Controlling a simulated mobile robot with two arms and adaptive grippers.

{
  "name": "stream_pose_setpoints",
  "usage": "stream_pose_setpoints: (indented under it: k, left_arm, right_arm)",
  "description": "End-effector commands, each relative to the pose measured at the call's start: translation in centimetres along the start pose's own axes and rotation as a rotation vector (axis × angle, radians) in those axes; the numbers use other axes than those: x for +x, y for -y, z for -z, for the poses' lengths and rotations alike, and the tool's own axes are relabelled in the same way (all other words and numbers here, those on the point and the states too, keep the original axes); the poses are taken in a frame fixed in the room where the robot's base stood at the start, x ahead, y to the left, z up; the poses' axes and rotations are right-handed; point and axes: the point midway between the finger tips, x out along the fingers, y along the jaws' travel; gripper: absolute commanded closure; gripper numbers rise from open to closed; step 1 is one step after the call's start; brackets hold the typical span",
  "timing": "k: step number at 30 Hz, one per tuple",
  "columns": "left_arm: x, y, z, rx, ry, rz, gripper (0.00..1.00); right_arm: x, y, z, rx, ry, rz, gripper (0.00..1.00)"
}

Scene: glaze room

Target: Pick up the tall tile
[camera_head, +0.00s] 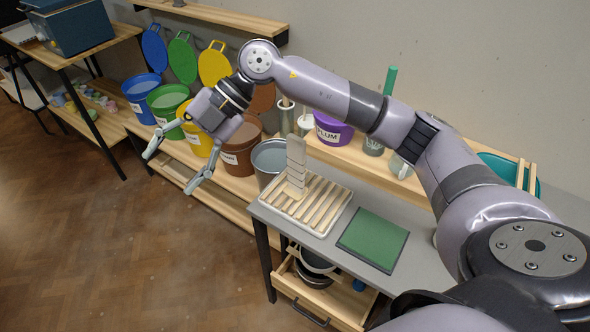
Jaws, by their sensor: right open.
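The tall tile (296,155) is a pale, narrow slab standing upright at the back left of a slatted wooden rack (322,208). The rack sits in a white tray on the grey table. A shorter pale piece stands close to the tile's base, and I cannot tell whether they touch. My right gripper (169,172) is open and empty, to the left of the tile, in front of the yellow and brown buckets in this view. Its fingers point down and left, well apart from the tile. My left gripper is not in view.
A green mat (373,240) lies on the grey table (415,268) right of the rack. A grey metal bucket (269,158) stands just behind the tile. Buckets in blue, green, yellow and brown (240,150) line the low shelf. An open drawer (318,296) sticks out below the table.

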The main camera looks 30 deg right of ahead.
Motion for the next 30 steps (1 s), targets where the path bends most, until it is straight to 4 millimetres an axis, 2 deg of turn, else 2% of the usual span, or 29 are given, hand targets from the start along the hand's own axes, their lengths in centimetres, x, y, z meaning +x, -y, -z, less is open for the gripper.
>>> stream_pose_setpoints:
  k: [1, 2, 3, 5, 6, 9, 13, 15, 17, 22, 30]
  left_arm:
    - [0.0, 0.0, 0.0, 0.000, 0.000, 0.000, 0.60]
    - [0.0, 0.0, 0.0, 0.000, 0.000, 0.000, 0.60]
    - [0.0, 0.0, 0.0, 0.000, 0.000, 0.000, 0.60]
    - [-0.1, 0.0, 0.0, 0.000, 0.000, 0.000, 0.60]
    - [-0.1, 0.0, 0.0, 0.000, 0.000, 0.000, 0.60]
    - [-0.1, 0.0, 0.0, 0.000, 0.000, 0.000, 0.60]
    - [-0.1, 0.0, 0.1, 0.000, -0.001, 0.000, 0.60]
    - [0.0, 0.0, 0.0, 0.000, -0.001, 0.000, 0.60]
    - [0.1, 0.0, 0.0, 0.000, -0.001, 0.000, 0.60]
    - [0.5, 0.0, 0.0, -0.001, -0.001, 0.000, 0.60]
    - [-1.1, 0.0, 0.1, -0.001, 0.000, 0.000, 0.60]
  right_arm:
    - [-2.6, 0.9, -2.0, 0.035, 0.106, 0.097, 0.35]
    - [-4.1, 1.8, -3.1, 0.066, 0.169, 0.157, 0.35]
    - [-6.4, 2.8, -4.5, 0.114, 0.255, 0.230, 0.35]
    - [-10.1, 4.2, -6.2, 0.197, 0.382, 0.323, 0.35]
    - [-12.6, 5.0, -7.0, 0.253, 0.461, 0.372, 0.35]
    - [-18.2, 6.7, -8.1, 0.389, 0.629, 0.462, 0.35]
    - [-22.6, 8.1, -8.2, 0.509, 0.758, 0.522, 0.35]
    - [-23.7, 8.6, -8.2, 0.541, 0.788, 0.535, 0.35]
    - [-23.8, 9.0, -8.4, 0.552, 0.799, 0.541, 0.35]
    - [-22.2, 10.7, -9.7, 0.554, 0.796, 0.546, 0.35]
    - [-19.0, 14.2, -12.5, 0.553, 0.796, 0.545, 0.35]
